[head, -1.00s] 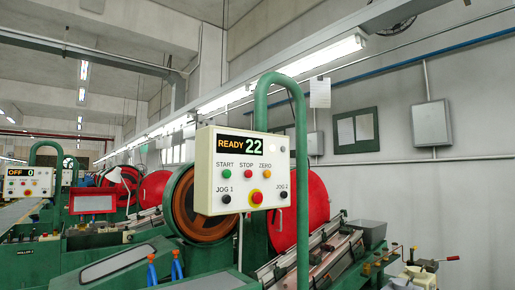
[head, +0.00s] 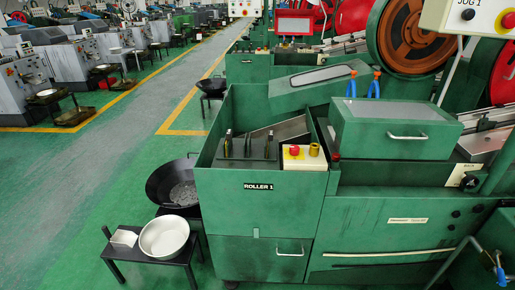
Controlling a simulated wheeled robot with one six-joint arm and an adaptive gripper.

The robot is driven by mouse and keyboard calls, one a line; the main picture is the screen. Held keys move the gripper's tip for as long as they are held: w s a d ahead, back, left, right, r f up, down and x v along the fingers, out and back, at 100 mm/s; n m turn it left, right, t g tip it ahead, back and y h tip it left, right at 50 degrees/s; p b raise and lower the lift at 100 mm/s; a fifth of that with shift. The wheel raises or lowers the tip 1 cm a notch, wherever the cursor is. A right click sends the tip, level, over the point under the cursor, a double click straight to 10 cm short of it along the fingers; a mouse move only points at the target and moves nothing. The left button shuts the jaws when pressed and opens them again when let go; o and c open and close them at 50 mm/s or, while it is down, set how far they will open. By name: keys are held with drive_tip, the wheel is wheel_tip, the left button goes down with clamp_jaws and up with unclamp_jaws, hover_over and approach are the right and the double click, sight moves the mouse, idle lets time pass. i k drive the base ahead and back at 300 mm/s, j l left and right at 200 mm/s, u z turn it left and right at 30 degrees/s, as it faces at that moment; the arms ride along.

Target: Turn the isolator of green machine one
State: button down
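Green machine one, labelled ROLLER 1 (head: 258,187), fills the middle and right of the head view. I cannot tell whether this knob is the isolator; no part is clearly marked as one. The cream control panel (head: 440,16) is cut off at the upper right, with JOG 1 and part of a red button showing. My gripper is not in view.
A low black table (head: 150,257) with a pale bowl (head: 164,237) stands at the machine's left, beside a dark pan (head: 165,185). A bent pipe (head: 460,250) with a blue part is at lower right. The green aisle floor (head: 120,170) on the left is clear.

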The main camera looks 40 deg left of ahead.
sight(294, 150)
drive_tip(key=u, duration=1.45)
drive_tip(key=i+j+u, duration=0.2)
drive_tip(key=i+u, duration=0.2)
